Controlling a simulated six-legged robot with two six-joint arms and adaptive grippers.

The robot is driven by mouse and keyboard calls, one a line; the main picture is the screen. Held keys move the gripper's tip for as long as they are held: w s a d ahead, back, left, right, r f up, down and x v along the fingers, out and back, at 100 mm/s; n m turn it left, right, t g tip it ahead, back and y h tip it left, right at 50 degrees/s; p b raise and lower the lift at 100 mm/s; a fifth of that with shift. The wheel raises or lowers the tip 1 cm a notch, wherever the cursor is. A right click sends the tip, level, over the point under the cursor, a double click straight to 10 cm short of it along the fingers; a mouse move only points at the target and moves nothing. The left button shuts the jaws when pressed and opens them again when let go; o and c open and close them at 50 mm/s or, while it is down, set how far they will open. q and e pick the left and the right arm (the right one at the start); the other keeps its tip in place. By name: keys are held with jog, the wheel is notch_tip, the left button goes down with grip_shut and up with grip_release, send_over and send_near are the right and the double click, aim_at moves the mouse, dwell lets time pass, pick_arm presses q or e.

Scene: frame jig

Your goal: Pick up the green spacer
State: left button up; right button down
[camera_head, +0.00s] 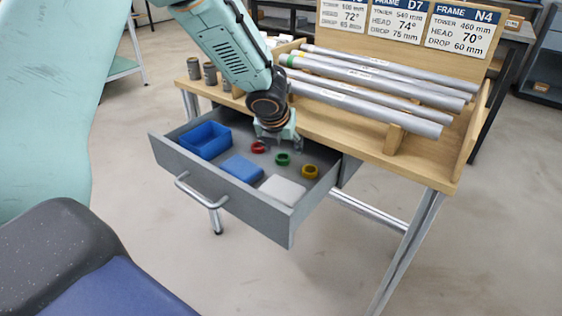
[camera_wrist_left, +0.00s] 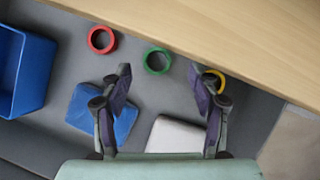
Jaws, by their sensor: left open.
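The green spacer (camera_head: 282,159) is a small ring lying in the open grey drawer, between the red spacer (camera_head: 258,147) and the yellow spacer (camera_head: 310,171). In the left wrist view the green spacer (camera_wrist_left: 157,61) lies beyond the fingertips, between their lines. My left gripper (camera_head: 278,143) is above the drawer, pointing down, close to the red and green spacers in the picture. In the left wrist view my left gripper (camera_wrist_left: 160,78) is open and empty. Its right finger partly covers the yellow spacer (camera_wrist_left: 216,80). My right gripper is not in view.
The drawer (camera_head: 240,200) also holds a blue bin (camera_head: 205,140), a blue block (camera_head: 242,168) and a white block (camera_head: 282,189). The wooden bench top (camera_head: 350,128) overhangs the drawer's back, close to the spacers. Several metal tubes (camera_head: 385,85) lie on the bench.

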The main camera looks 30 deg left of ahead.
aim_at(283, 159)
pick_arm(q)
jog(key=b+x, duration=0.1)
jog(key=x, duration=0.1)
jog(key=b+x, duration=0.1)
jog(key=x, duration=0.1)
jog(key=shift+s+f, duration=0.2)
jog(key=shift+s, duration=0.2)
jog(key=shift+w+a+f, duration=0.15)
jog(key=shift+c, duration=0.8)
jog(key=c, duration=0.8)
